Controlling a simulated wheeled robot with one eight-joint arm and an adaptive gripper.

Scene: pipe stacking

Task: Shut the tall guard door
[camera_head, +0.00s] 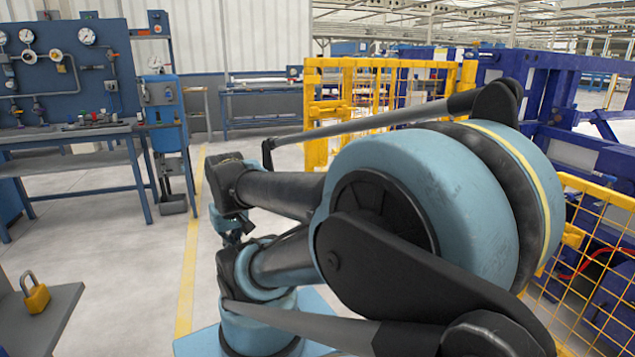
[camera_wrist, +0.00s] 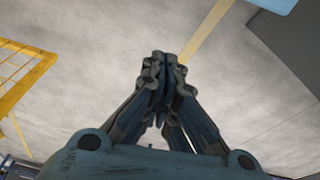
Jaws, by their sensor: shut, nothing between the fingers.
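A tall yellow-framed guard (camera_head: 390,63) stands beyond my arm in the head view, with upright bars and a heavy post at its left end. My arm hides its lower right part. I cannot tell which section is the door or how far it stands open. My gripper (camera_wrist: 163,62) is shut and empty in the wrist view, its fingertips together above bare grey floor. Part of a yellow mesh panel (camera_wrist: 14,78) shows at the left of that view, apart from the fingers.
Yellow mesh fencing (camera_head: 603,200) and blue machine frames (camera_head: 545,95) stand at the right. A workbench (camera_head: 70,137) with a gauge board is at the left. The floor between is clear.

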